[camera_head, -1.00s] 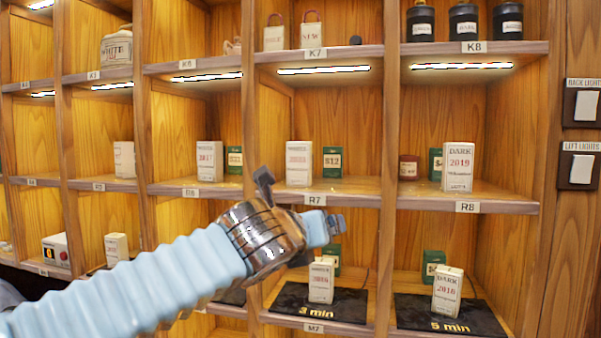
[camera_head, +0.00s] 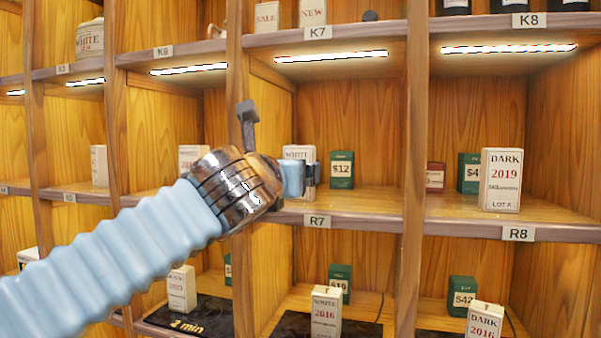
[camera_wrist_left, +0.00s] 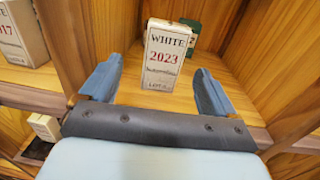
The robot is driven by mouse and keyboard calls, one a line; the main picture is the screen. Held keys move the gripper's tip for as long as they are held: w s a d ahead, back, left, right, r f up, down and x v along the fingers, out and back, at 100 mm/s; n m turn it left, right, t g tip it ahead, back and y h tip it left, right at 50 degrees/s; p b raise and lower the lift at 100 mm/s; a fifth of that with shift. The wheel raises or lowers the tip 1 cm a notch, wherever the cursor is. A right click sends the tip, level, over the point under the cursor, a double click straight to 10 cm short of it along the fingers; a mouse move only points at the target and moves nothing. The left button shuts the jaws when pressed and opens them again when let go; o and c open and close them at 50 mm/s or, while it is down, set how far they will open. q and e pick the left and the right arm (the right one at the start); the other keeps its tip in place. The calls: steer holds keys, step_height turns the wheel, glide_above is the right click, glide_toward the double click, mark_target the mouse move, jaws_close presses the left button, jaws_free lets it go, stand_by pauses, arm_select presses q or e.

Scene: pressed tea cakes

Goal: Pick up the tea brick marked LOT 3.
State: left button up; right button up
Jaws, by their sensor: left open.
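My left gripper (camera_head: 279,145) is open in front of compartment R7. A white tea brick marked WHITE (camera_head: 297,153) stands upright on the R7 shelf, mostly hidden behind a finger in the head view. The left wrist view shows this brick (camera_wrist_left: 166,55) as WHITE 2023. It stands ahead of the fingertips of my open gripper (camera_wrist_left: 156,76), roughly between them and not held. Its lot line is too small to read surely. Another brick, DARK 2019 (camera_head: 501,180), stands on the R8 shelf; its lot digit looks like 8 or 6. My right gripper is not in view.
A green $12 box (camera_head: 341,169) stands behind and right of the WHITE brick. Wooden dividers (camera_head: 414,150) flank the compartment. Lower shelves hold more bricks, such as WHITE 2016 (camera_head: 326,313). The R7 shelf right of the green box is clear.

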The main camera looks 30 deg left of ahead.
arm_select(q)
steer(key=x, duration=0.8)
steer(key=shift+w+d+f, duration=0.1)
steer(key=shift+d, duration=0.15)
steer(key=c, duration=1.1)
